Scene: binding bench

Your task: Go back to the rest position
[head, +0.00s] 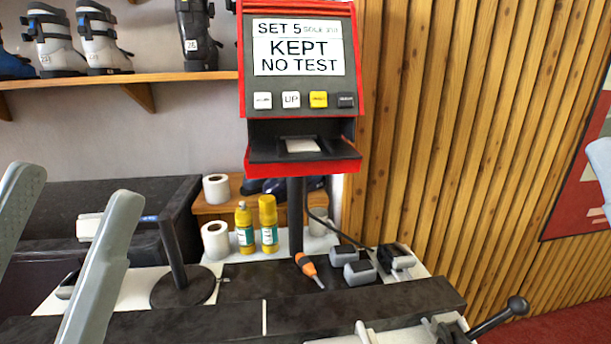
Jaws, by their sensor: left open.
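My left gripper (75,190) shows at the left edge as two grey fingers, well apart, pointing up. The gripper is open and empty. A red and black machine (302,70) on a post faces me, with a screen reading "SET 5", "KEPT", "NO TEST".
An orange-handled screwdriver (308,268) lies on the dark bench mat (250,275). Two yellow bottles (268,225) and white rolls (215,240) stand behind it. A round-based stand (183,285) is at left. A black-knobbed lever (500,315) sticks up front right. Ski boots (100,40) sit on a shelf.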

